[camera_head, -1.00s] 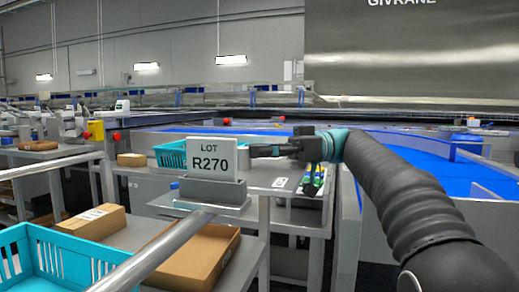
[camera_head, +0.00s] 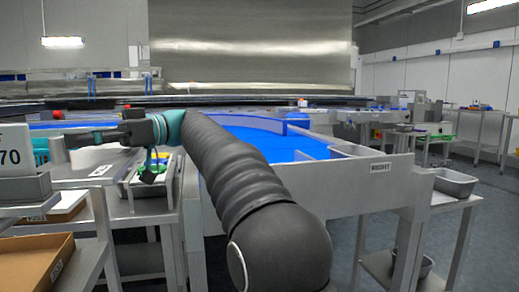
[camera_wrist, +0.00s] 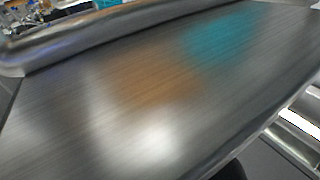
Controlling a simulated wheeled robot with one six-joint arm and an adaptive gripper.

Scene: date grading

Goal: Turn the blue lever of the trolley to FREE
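No blue lever and no FREE marking can be made out in either view. A steel trolley-like frame (camera_head: 101,232) with shelves stands at the left edge in the head view, partly cut off. My gripper (camera_head: 82,140) points left over a steel bench, near a white lot sign (camera_head: 14,147) ending in "70". Its dark fingers are small and seen from the side, so their opening is unclear. The wrist view is filled by a close, tilted brushed-metal surface (camera_wrist: 140,100) with blurred orange and teal reflections; a dark shape shows at the bottom edge.
A cardboard box (camera_head: 35,262) lies on the lower left shelf. A blue-bedded conveyor table (camera_head: 285,150), labelled "RIGHT" on its steel end, stands in the middle. Steel trays (camera_head: 455,183) sit on a stand at right. Dark floor (camera_head: 490,230) is open at far right.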

